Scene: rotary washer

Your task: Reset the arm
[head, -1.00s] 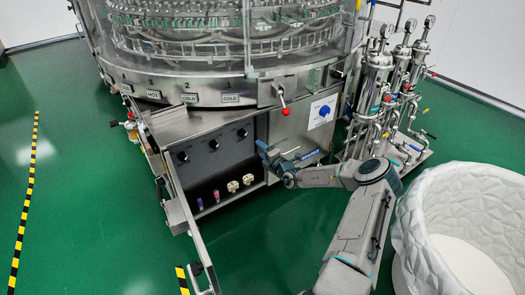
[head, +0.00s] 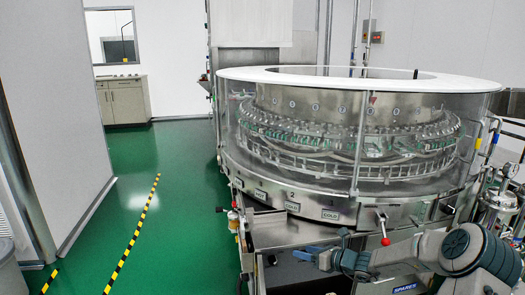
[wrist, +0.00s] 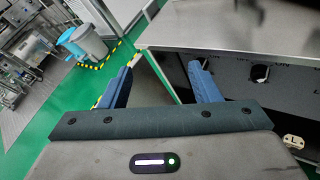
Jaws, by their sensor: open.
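My arm crosses the lower right of the head view, with my gripper (head: 318,247) in front of the washer's steel front. In the wrist view my gripper (wrist: 163,76) has its two blue fingers wide apart with nothing between them. The rotary washer (head: 345,212) is a round steel machine with a clear guard and a white top ring. Its control panel (head: 285,272) is partly hidden by my gripper and arm. A dark panel with a knob (wrist: 262,73) shows beyond the right finger in the wrist view.
A red-knobbed lever (head: 385,241) sticks out from the washer front, close above my arm. Steel filter housings (head: 500,200) stand at the right. Green floor (head: 180,240) with yellow-black tape (head: 130,235) is open at the left. A grey bin (wrist: 88,42) shows in the wrist view.

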